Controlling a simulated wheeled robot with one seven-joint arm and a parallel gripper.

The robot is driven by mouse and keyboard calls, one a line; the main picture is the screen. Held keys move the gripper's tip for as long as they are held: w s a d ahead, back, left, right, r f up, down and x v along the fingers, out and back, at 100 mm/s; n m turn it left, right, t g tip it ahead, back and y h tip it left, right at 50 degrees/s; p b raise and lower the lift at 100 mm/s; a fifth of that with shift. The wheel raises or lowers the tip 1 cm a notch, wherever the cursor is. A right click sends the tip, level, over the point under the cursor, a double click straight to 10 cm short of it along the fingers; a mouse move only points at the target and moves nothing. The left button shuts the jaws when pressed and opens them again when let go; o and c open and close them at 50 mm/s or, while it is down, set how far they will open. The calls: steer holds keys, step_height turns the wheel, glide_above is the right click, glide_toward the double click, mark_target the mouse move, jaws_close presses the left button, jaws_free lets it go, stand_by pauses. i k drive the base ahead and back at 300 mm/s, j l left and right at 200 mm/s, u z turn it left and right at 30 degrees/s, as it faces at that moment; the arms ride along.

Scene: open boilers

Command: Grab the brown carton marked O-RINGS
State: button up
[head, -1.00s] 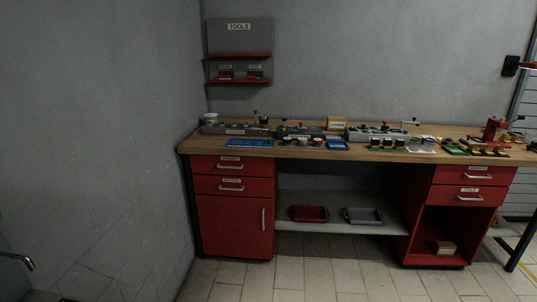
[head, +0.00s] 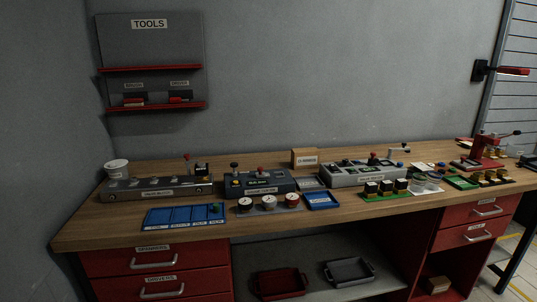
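A small brown carton (head: 305,153) stands upright at the back of the wooden workbench (head: 120,219), near the wall and a little right of the picture's middle. It has a pale label on its front, and the lettering is too small to read surely. It stands behind a small grey tray, between the dark blue box and the long grey unit. Its front face shows clearly; its lowest edge is partly hard to make out. My gripper is not in this view.
A dark blue box (head: 259,184) and a grey unit (head: 362,173) flank the carton. Gauges (head: 269,202) and a blue tray (head: 322,201) lie in front. A TOOLS board (head: 150,50) hangs at left. Another brown box (head: 438,285) sits in the lower right shelf.

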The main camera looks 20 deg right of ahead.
mark_target(301, 159)
steer(key=i+z, duration=0.1)
steer(key=i, duration=0.45)
steer(key=i+j+z, duration=0.1)
steer(key=i, duration=0.45)
steer(key=i+j, duration=0.15)
steer(key=i, duration=0.4)
steer(key=i+l+z, duration=0.05)
